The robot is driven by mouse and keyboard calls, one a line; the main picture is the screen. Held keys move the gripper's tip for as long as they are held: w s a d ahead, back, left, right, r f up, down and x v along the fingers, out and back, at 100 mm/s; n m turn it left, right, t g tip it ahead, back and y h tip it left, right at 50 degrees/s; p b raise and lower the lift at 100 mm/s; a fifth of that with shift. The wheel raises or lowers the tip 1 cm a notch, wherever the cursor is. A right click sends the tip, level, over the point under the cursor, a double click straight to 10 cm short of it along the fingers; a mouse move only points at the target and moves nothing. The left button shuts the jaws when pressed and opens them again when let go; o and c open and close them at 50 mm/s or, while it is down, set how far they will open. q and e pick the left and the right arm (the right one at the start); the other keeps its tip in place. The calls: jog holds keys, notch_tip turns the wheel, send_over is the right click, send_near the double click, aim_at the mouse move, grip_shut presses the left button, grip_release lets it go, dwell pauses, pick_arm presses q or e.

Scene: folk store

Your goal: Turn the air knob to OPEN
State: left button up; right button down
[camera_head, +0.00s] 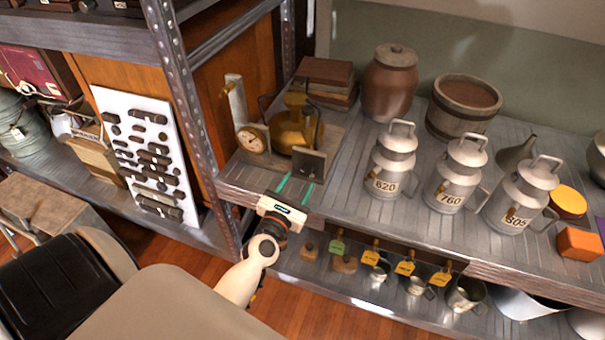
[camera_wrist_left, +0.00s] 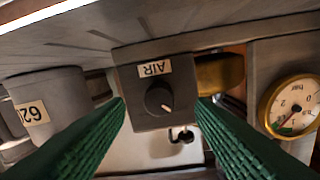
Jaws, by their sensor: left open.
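The air knob (camera_wrist_left: 159,98) is a round black dial on a dark box (camera_wrist_left: 182,72) with an upside-down AIR label in the left wrist view. Its pale pointer mark points to the lower right there; no OPEN marking is readable. In the head view the dark box (camera_head: 309,163) stands near the shelf's front edge, before a brass vessel (camera_head: 293,127); its knob is not discernible. My left gripper (camera_head: 294,188) is open in front of the box. In the left wrist view its green fingers (camera_wrist_left: 160,104) flank the knob, with nothing between them. My right gripper is not in view.
A dial gauge (camera_head: 252,139) stands left of the box; it also shows in the left wrist view (camera_wrist_left: 293,106). Several numbered milk cans, one marked 620 (camera_head: 391,165), stand to the right. Tagged cups and weights (camera_head: 344,263) sit on the shelf below.

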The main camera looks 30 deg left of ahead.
aim_at(304, 174)
pick_arm(q)
jog(key=shift+w+a, duration=0.2)
jog(key=shift+w, duration=0.75)
jog(key=shift+w+a, duration=0.15)
jog(key=shift+w, duration=0.75)
jog(key=c, duration=1)
